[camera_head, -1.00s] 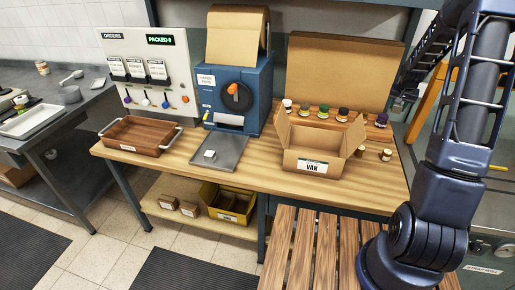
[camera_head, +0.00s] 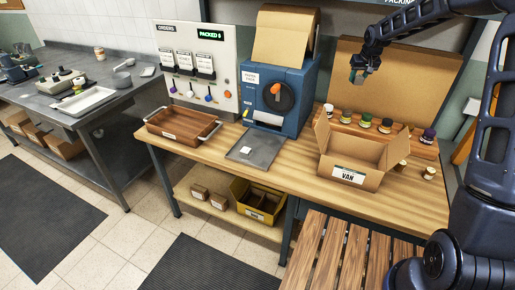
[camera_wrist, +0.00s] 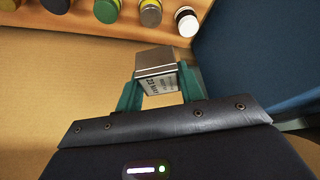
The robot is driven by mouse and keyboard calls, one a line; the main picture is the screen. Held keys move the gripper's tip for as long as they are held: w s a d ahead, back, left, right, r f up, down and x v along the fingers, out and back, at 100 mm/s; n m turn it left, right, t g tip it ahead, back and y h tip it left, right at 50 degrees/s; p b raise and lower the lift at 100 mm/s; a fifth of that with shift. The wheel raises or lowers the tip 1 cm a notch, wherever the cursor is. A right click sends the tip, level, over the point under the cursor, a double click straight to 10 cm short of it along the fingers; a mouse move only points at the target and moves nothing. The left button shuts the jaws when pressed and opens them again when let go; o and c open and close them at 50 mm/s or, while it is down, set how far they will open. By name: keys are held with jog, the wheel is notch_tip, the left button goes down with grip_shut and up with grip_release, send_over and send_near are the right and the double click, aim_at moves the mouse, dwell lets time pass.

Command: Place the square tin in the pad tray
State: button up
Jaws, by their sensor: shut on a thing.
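The square tin (camera_wrist: 158,70) is a small silvery box with a printed label. It sits between the green fingers of my gripper (camera_wrist: 160,84), which is shut on it. In the head view, my gripper (camera_head: 358,74) holds the tin high above the back of the wooden bench, in front of the upright cardboard. The likely pad tray is a flat grey tray (camera_head: 266,152) on the bench. A small white block or pad (camera_head: 246,150) lies in it. My gripper is above and to the right of this tray, well apart from it.
A blue machine (camera_head: 272,95) stands behind the grey tray. A wooden tray (camera_head: 158,131) is to its left. An open box marked VAN (camera_head: 349,174) is to its right, with several jars (camera_head: 365,121) behind. A white tray (camera_head: 88,101) lies on the left counter.

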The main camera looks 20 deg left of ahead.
jog(key=s+a+r+n, duration=0.1)
jog(key=s+a+r, duration=0.2)
jog(key=a, duration=0.5)
jog(key=s+a+r+n+y, duration=0.1)
jog(key=s+a+r, duration=0.2)
jog(key=a, duration=0.6)
jog(key=s+a+r+n, duration=0.2)
jog(key=s+a+r, duration=0.1)
jog(key=s+a, duration=0.3)
jog(key=shift+s+a+r+g, duration=0.2)
jog(key=shift+a, duration=0.4)
jog(key=shift+s+a+r+g, duration=0.15)
jog(key=shift+a+g, duration=0.05)
jog(key=shift+a, duration=0.4)
jog(key=s+a, duration=0.4)
jog(key=a, duration=0.1)
jog(key=m+h, duration=0.1)
jog(key=m, duration=0.4)
send_over(259, 137)
jog(key=s, duration=0.1)
notch_tip(259, 137, down, 28)
jog(key=shift+t, duration=0.5)
jog(key=shift+s+d+f, duration=0.1)
jog(key=shift+d+f, duration=0.05)
jog(key=shift+f, duration=2.25)
jog(key=shift+s+d+f, duration=0.1)
jog(key=shift+f, duration=2.25)
jog(key=o, duration=1)
jog(key=shift+f, duration=0.1)
